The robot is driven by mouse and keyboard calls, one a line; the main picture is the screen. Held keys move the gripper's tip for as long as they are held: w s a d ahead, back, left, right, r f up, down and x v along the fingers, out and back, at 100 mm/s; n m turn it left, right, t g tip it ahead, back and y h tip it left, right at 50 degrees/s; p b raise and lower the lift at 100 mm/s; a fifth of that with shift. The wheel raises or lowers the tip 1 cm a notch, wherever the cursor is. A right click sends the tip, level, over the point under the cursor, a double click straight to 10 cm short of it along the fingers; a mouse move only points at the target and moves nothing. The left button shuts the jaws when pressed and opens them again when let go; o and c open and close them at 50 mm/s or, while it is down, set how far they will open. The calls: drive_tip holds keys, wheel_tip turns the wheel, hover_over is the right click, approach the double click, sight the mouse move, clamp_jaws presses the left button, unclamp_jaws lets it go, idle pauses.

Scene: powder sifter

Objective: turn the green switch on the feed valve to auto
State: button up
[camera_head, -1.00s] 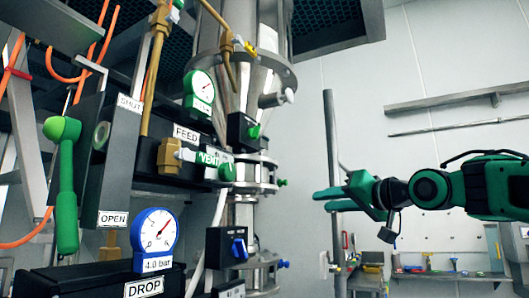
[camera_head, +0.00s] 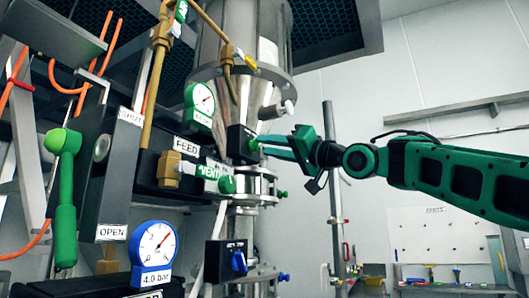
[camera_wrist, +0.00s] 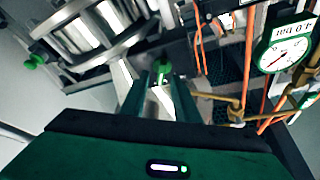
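The green switch (camera_head: 253,145) sits on the front of a small black box (camera_head: 235,152) beside the steel column, right of the FEED label. My gripper (camera_head: 262,146) comes in from the right, with its two green fingers spread one above the other and their tips close to the switch. In the wrist view the fingers of my gripper (camera_wrist: 160,85) are apart, and the green switch (camera_wrist: 163,68) shows between them near the tips. I cannot tell whether either finger touches it. The switch's marked positions are too small to read.
A green VENT knob (camera_head: 228,185) is just below left. A second black box (camera_head: 226,258) with a blue switch (camera_head: 239,262) is lower down. A green-rimmed gauge (camera_head: 200,101), brass pipes (camera_head: 149,95) and a large green lever (camera_head: 63,195) stand to the left. Free room lies right.

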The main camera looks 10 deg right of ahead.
drive_tip(key=shift+x, duration=0.95)
drive_tip(key=shift+d, duration=0.1)
clamp_jaws()
